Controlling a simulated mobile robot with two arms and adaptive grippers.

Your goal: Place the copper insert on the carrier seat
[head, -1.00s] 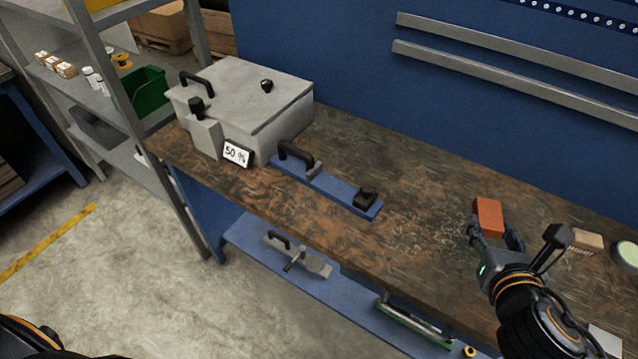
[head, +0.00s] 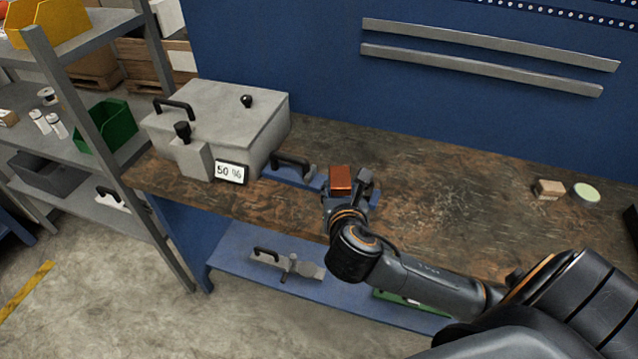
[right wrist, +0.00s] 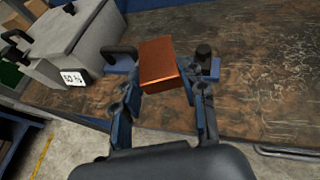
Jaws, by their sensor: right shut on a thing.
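The copper insert (head: 341,179) is a reddish metallic block. My right gripper (head: 347,190) is shut on it and holds it over the blue carrier (head: 298,176) in the head view. The insert also shows between the fingers in the right wrist view (right wrist: 158,62). The carrier is a flat blue bar with a black handle (head: 291,162) at its left end. A black block at its right end shows in the right wrist view (right wrist: 204,55). The insert and gripper hide the middle of the carrier, so the seat cannot be made out. My left gripper is not in view.
A grey box (head: 222,127) with handles and a "50 %" sign (head: 230,173) stands left of the carrier. A small cardboard box (head: 548,190) and a round pale-green disc (head: 585,192) lie at the right. The workbench (head: 450,185) between is clear.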

